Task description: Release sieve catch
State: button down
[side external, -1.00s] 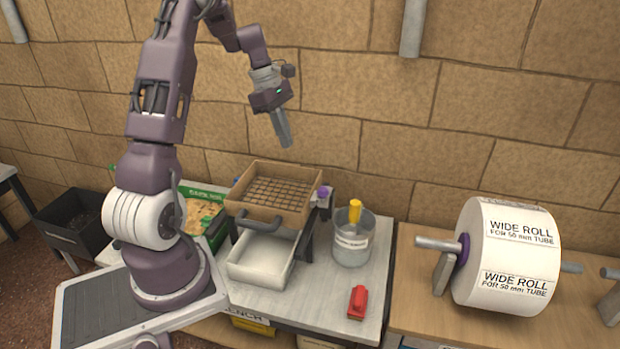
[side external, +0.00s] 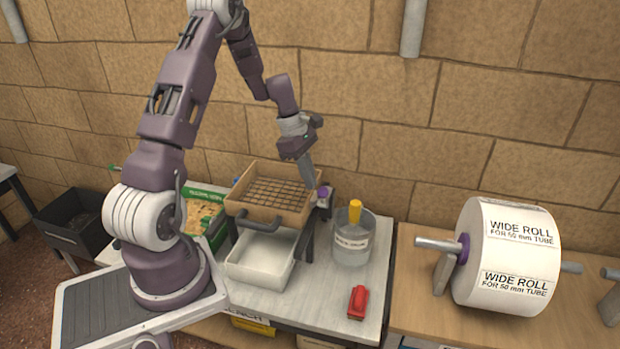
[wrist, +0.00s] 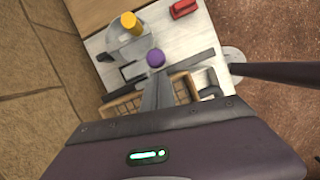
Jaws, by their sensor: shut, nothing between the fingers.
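The sieve (side external: 262,214), a tan wooden frame with a dark mesh, sits on a dark stand above a white tray (side external: 255,262). A purple knob (side external: 323,193), which looks like the catch, is at the sieve's right side. It also shows in the wrist view (wrist: 155,58), just beyond my fingertips. My gripper (side external: 309,185) is shut and empty, pointing down over the sieve's right edge, close to the knob. In the wrist view the closed fingers (wrist: 158,82) point toward the knob. I cannot tell whether they touch it.
A clear container (side external: 352,250) with a yellow-handled tool stands right of the sieve. A red object (side external: 358,302) lies at the bench front. A large paper roll (side external: 508,255) is on the right bench. A green box (side external: 203,212) is left of the sieve.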

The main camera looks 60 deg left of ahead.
aim_at(326, 189)
jog(key=shift+w+d+n, duration=0.15)
jog(key=shift+d+n, duration=0.3)
jog(key=shift+n, duration=0.05)
dwell(0.4)
jog(key=d+n, duration=0.1)
jog(key=n, duration=0.1)
jog(key=w+d+n+y, duration=0.1)
jog(key=n, duration=0.1)
jog(key=d+n+t, duration=0.1)
jog(key=shift+w+n+y, duration=0.3)
jog(key=shift+w+n, duration=0.05)
jog(key=shift+n, duration=0.05)
jog(key=w+n, duration=0.1)
jog(key=n, duration=0.1)
jog(key=w+d+n+y, duration=0.1)
jog(key=w+n, duration=0.1)
jog(key=n, duration=0.1)
jog(key=shift+d, duration=0.2)
jog(key=shift+w, duration=0.15)
dwell(0.4)
